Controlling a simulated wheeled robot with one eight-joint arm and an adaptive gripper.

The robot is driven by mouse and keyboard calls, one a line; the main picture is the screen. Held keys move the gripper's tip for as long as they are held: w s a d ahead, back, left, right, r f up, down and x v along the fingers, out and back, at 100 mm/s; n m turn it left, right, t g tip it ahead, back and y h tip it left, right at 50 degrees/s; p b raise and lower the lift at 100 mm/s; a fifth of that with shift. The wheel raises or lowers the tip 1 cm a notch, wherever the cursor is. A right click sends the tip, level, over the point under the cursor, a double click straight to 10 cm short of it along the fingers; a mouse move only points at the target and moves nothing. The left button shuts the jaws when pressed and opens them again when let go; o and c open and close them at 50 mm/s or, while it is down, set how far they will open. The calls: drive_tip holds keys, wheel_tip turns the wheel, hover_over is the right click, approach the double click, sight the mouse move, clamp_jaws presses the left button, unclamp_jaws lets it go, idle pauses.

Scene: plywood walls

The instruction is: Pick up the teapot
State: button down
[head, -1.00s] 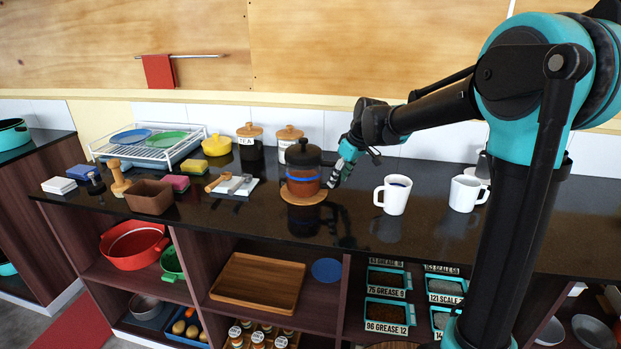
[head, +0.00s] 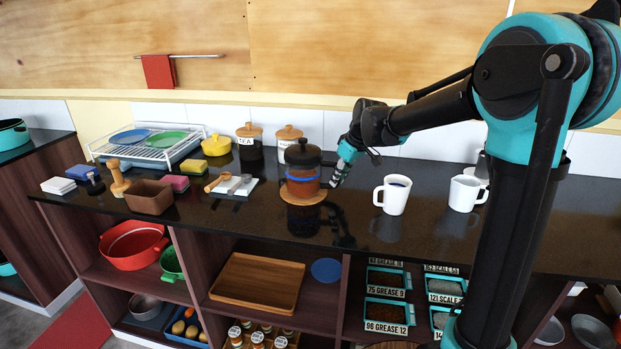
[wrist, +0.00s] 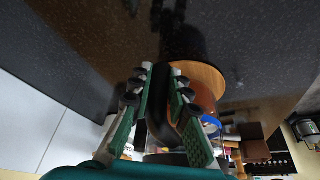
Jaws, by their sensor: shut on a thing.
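The teapot (head: 302,172) is a brown pot with a black lid and a blue band. It stands upright at the round wooden trivet (head: 303,195) on the dark counter; I cannot see any gap beneath it. My gripper (head: 338,172) is at the pot's right side. In the wrist view my gripper (wrist: 162,95) has its two fingers on either side of a dark upright part, the teapot's handle (wrist: 171,105), and is shut on it. The teapot's body is partly hidden behind the fingers there, and the trivet (wrist: 205,76) shows beyond.
A white board (head: 240,187) with small items lies left of the teapot. Jars, including the tea jar (head: 249,145), stand behind. The front counter strip is clear.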

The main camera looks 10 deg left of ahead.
drive_tip(key=shift+r, duration=0.15)
wheel_tip(320, 180, up, 20)
idle(0.6)
idle(0.8)
